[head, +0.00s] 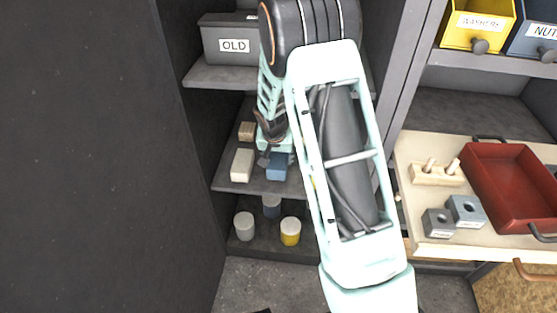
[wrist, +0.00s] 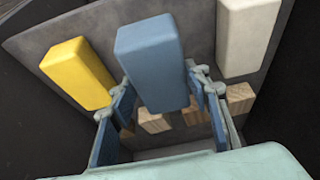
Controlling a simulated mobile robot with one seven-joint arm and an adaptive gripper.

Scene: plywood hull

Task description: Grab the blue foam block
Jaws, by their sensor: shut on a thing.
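The blue foam block (head: 278,168) lies on the middle shelf of the dark cabinet in the head view. In the wrist view the blue block (wrist: 152,62) sits between the two fingers of my gripper (wrist: 160,92), with a finger against each side. My gripper (head: 273,148) reaches down to the block in the head view, and my arm hides part of it. The jaws are shut on the block. I cannot tell whether it is lifted off the shelf.
A white block (head: 242,164) stands close beside it, and a yellow block (wrist: 75,72) is on its other side. Small wooden blocks (wrist: 240,98) are nearby. A grey bin (head: 228,45) marked OLD is on the shelf above; cylinders (head: 290,232) stand below.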

